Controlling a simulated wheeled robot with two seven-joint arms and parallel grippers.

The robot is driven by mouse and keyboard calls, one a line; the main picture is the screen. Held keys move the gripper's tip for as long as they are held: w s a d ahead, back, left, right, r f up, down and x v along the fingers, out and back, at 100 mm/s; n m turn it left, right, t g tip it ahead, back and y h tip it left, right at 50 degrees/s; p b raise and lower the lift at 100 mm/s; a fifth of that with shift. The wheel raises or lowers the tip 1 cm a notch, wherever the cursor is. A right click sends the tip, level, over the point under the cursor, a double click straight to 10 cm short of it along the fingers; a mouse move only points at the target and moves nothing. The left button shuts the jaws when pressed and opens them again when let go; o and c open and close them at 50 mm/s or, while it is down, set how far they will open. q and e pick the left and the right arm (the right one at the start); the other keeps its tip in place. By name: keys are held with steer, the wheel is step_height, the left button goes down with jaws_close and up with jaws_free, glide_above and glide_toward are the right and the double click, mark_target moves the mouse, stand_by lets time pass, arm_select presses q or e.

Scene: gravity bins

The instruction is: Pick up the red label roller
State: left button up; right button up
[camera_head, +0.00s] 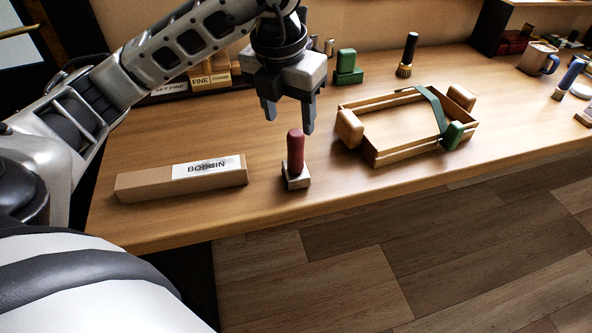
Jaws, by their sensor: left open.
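The red label roller (296,152) stands upright on the table near the front edge, its red handle up and a pale square base below. My left gripper (289,116) is above and slightly behind it, pointing down. Its two dark fingers are apart with nothing between them. The fingertips are close over the top of the red handle in the picture; I cannot tell the exact gap. My right gripper is not in view.
A long box marked BOBBIN (180,180) lies left of the roller. A wooden tray (372,152) with a green strap is to the right. Green blocks (347,70) and a dark-handled brush (408,55) stand behind. The table's front edge is close below the roller.

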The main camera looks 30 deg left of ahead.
mark_target(296, 132)
arm_select(q)
steer(key=f, duration=0.2)
steer(key=w+f, duration=0.1)
steer(key=f, duration=0.2)
steer(key=w+f+p, duration=0.1)
steer(key=f, duration=0.1)
steer(key=shift+d+f, duration=0.1)
steer(key=shift+f, duration=0.1)
steer(key=shift+r, duration=0.1)
steer(key=c, duration=1.1)
